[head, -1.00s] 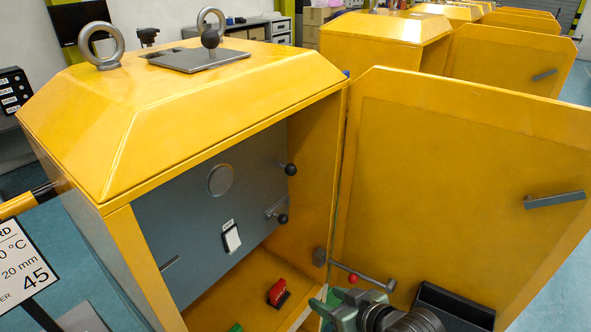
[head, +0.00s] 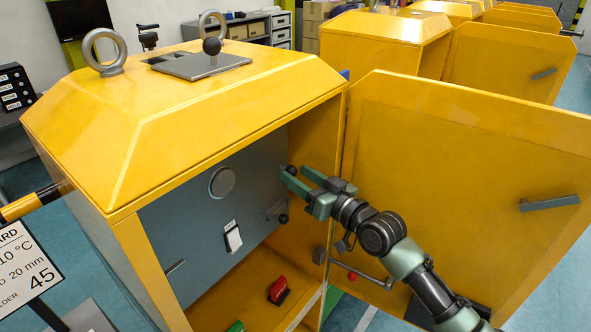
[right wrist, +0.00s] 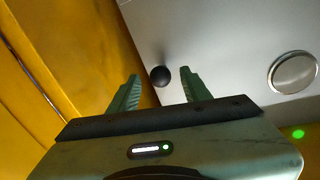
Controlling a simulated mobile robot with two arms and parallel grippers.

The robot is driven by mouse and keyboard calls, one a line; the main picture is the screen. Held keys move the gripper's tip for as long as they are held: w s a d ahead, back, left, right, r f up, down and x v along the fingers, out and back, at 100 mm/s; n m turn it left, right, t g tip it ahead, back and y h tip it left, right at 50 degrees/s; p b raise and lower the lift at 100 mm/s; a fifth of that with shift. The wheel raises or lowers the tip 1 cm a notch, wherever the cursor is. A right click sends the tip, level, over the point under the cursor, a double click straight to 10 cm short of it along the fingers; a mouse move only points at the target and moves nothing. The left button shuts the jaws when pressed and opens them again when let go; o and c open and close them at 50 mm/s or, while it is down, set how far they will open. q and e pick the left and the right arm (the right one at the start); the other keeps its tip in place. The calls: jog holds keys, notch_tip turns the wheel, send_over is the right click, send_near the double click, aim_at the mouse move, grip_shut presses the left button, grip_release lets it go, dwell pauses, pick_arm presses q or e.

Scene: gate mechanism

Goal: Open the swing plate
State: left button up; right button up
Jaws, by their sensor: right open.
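The grey swing plate (head: 190,213) stands inside the yellow cabinet, across its opening. It has a round disc (head: 222,182), a white-labelled switch (head: 233,238) and a latch with a black knob (head: 282,218) at its right side. A second black ball knob (head: 291,170) is at its upper right, partly behind my right gripper (head: 296,178). In the right wrist view this ball knob (right wrist: 160,75) lies between the two green fingertips of the open gripper (right wrist: 160,83), slightly beyond them. I cannot tell whether they touch it. My left gripper is not in view.
The yellow cabinet door (head: 455,190) is open to the right, with a grey handle (head: 550,202). A bent rod with a red ball (head: 352,275) sticks out low near the hinge. A red switch (head: 278,290) sits on the cabinet floor.

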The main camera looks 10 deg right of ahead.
jog(key=shift+w+a, duration=0.4)
jog(key=shift+w, duration=0.2)
grip_shut()
dwell(1.1)
